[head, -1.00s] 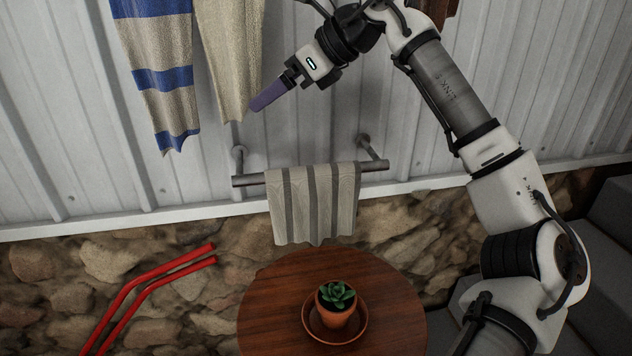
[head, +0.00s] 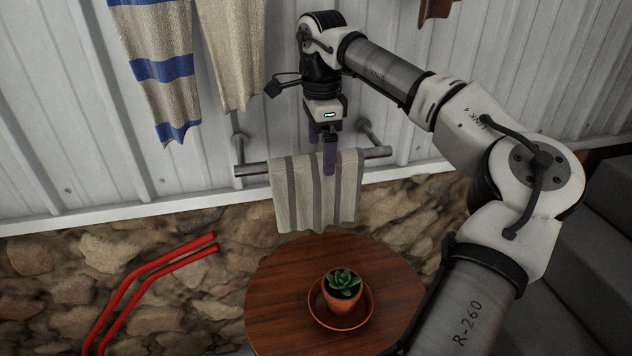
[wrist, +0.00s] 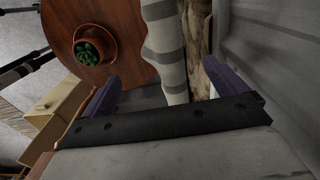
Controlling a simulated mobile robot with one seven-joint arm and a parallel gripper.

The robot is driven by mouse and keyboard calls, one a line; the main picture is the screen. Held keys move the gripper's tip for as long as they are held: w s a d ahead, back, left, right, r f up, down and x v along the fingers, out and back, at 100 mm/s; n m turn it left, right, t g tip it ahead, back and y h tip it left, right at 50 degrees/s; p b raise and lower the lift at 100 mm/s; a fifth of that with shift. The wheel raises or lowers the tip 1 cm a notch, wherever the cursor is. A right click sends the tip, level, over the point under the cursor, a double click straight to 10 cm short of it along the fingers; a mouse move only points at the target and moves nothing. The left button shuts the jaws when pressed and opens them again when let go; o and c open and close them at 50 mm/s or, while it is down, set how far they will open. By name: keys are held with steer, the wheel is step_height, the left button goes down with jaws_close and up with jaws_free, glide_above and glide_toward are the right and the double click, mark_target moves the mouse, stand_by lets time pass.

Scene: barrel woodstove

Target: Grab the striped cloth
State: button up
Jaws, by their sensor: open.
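The striped cloth (head: 290,200), cream with grey stripes, hangs over a grey metal bar (head: 252,170) on the wall. My gripper (head: 321,152) points down at the cloth's upper right part, by the bar. Its purple fingers are open; the nearer one overlaps the cloth's top in the head view. In the wrist view the cloth (wrist: 167,45) runs between the two open fingers (wrist: 168,88), and its near end is hidden by the gripper body. I cannot tell whether a finger touches the cloth.
A round wooden table (head: 275,285) below the cloth holds a potted succulent (head: 342,290) on a saucer. A cloth with blue bands (head: 160,70) and a plain beige one (head: 232,50) hang upper left. Red bent rods (head: 150,275) are lower left; grey steps (head: 590,220) are right.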

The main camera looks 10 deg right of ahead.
mark_target(320, 163)
step_height(320, 163, down, 7)
steer(key=shift+f, duration=0.15)
steer(key=c, duration=1.1)
